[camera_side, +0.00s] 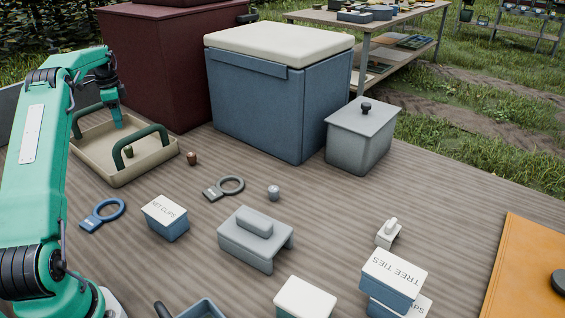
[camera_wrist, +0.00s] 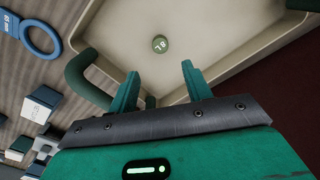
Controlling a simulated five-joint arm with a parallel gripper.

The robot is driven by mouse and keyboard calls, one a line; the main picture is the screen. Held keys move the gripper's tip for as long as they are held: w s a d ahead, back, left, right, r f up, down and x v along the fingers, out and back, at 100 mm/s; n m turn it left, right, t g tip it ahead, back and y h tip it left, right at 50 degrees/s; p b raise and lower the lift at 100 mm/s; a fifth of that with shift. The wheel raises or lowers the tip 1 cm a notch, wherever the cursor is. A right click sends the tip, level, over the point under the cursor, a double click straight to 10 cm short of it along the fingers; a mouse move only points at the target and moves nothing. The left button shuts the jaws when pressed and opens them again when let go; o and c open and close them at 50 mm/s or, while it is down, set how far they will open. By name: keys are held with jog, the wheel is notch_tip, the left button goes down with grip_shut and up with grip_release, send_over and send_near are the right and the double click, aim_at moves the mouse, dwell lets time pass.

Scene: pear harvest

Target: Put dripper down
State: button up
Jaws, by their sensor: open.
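A small olive-green dripper (camera_wrist: 160,44) marked "8L" stands in the beige tray (camera_wrist: 234,75), on its floor as far as I can tell. In the side view the dripper (camera_side: 128,152) shows behind the near green handle of the tray (camera_side: 118,178). My gripper (camera_side: 117,123) is over the tray, above and a little left of the dripper. In the wrist view my gripper (camera_wrist: 160,78) has its two green fingers apart with nothing between them, and the dripper is beyond the tips, apart from them.
A brown dripper (camera_side: 192,158) and a grey one (camera_side: 273,192) stand on the table. Blue (camera_side: 103,214) and grey (camera_side: 225,188) ring tags lie near the net clips box (camera_side: 166,218). A blue cooler (camera_side: 262,110) and maroon box (camera_side: 165,70) stand behind the tray.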

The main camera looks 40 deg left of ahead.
jog(key=w+d+r+n+t, duration=0.1)
jog(key=d+r, duration=0.4)
jog(key=d, duration=0.4)
jog(key=w+d+r+n+y, duration=0.1)
jog(key=d+r, duration=0.5)
jog(key=d, duration=0.4)
jog(key=d+r+t, duration=0.1)
jog(key=d+r, duration=0.4)
jog(key=d, duration=0.4)
jog(key=s+d+n+t, duration=0.2)
jog(key=s+d, duration=0.5)
jog(key=d, duration=0.6)
jog(key=s+d+f+n+t+h, duration=0.1)
jog(key=s+d+f, duration=0.4)
jog(key=s+d, duration=0.3)
jog(key=s, duration=0.3)
jog(key=shift+s+d, duration=0.2)
jog(key=shift+d, duration=0.2)
jog(key=shift+o, duration=0.5)
jog(key=shift+w, duration=0.1)
